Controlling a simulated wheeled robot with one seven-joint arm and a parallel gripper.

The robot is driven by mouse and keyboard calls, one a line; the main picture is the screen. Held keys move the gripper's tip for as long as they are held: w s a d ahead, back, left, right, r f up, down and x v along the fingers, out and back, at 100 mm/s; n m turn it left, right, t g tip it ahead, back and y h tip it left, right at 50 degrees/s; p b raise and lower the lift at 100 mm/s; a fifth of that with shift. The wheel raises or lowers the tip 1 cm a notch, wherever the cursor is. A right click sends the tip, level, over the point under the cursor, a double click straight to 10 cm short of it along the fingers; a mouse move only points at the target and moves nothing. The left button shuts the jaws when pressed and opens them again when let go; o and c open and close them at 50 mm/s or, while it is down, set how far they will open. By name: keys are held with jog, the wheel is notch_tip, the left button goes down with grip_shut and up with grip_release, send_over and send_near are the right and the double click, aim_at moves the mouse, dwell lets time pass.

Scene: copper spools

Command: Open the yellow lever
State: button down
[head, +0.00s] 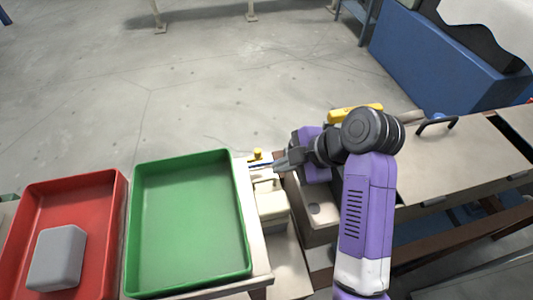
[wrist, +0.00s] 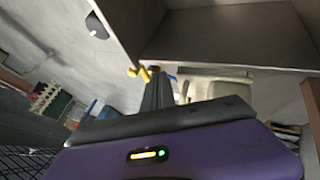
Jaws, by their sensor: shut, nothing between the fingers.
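The small yellow lever (head: 257,154) stands beside the right edge of the green tray in the head view. Its yellow end also shows in the wrist view (wrist: 140,72), just past the fingertips. My gripper (head: 277,165) is shut and empty, its tips to the right of the lever and very close to it. In the wrist view the dark fingers (wrist: 158,82) are together, with the lever at the left of their tips. I cannot tell whether they touch it. The lever's lower part is partly hidden by the fingers.
The green tray (head: 140,220) and a red tray (head: 118,195) holding a grey block (head: 57,257) stand to the left. A beige machine part (head: 270,203) is below the gripper. A yellow bar (head: 350,112) lies behind my arm. A metal panel with a dark handle (head: 438,123) is to the right.

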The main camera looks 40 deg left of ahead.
jog(key=x, duration=0.3)
jog(key=shift+s+a+f+p, duration=0.1)
jog(key=shift+a+f+p, duration=0.1)
jog(key=shift+p, duration=0.1)
jog(key=shift+w+a+p, duration=0.15)
jog(key=shift+w+a, duration=0.15)
jog(key=shift+a, duration=0.2)
jog(key=shift+w+a+p, duration=0.15)
jog(key=shift+w+a, duration=0.1)
jog(key=shift+a, duration=0.25)
jog(key=shift+w+a+f, duration=0.2)
jog(key=shift+w+a, duration=0.35)
jog(key=shift+a, duration=0.25)
